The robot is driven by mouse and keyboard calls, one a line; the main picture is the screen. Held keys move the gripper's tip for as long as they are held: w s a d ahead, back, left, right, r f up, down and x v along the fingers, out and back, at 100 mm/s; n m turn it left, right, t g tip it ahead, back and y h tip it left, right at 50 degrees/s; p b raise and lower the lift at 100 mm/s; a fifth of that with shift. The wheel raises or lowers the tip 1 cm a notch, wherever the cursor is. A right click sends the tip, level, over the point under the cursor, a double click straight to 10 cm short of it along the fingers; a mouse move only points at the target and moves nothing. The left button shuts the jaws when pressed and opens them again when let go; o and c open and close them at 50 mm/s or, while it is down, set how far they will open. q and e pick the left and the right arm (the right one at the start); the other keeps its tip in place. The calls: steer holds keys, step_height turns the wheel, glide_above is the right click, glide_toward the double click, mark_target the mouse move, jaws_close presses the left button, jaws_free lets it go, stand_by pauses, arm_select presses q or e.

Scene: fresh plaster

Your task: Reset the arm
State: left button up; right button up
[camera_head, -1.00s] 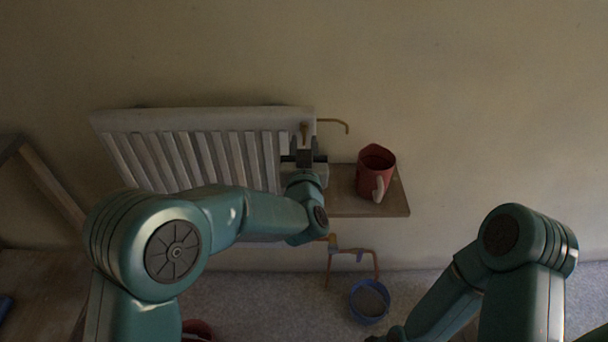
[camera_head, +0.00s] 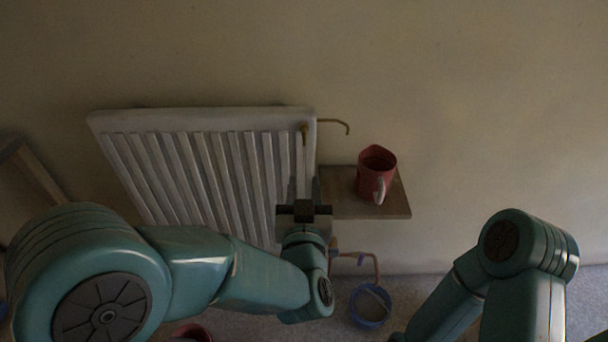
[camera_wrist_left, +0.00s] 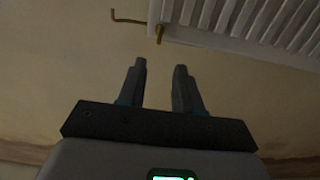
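My left gripper (camera_head: 303,188) is in the lower middle of the head view, in front of the radiator's right end and left of the small shelf. In the left wrist view its two dark fingers (camera_wrist_left: 160,75) stand apart with nothing between them. My right arm comes in at the lower right of the head view, bent at the elbow. Its hand runs out of the picture at the bottom edge.
A white radiator (camera_head: 190,119) hangs on the wall; its edge also shows in the left wrist view (camera_wrist_left: 225,42). A red mug (camera_head: 371,181) stands on the wooden shelf (camera_head: 345,207). A blue bucket (camera_head: 370,306) is on the floor below. The upper wall is clear.

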arm_select(q)
steer(key=shift+a, duration=0.1)
steer(key=a+f+n+g+y+p, duration=0.25)
steer(key=a+f+g+p, duration=0.4)
steer(key=a+f, duration=1.1)
steer(key=s+f+g+h, duration=0.3)
steer(key=s+f+g, duration=0.2)
steer(key=s+f, duration=0.5)
steer(key=s+d+f+g+h, duration=0.2)
steer(key=s+d+g, duration=0.3)
steer(key=s, duration=0.8)
steer(key=shift+s+d+g+h+p, duration=0.25)
steer(key=shift+d+g+h+p, duration=0.15)
steer(key=shift+g+h, duration=0.25)
steer(key=shift+f+m, duration=0.1)
steer(key=shift+m, duration=0.15)
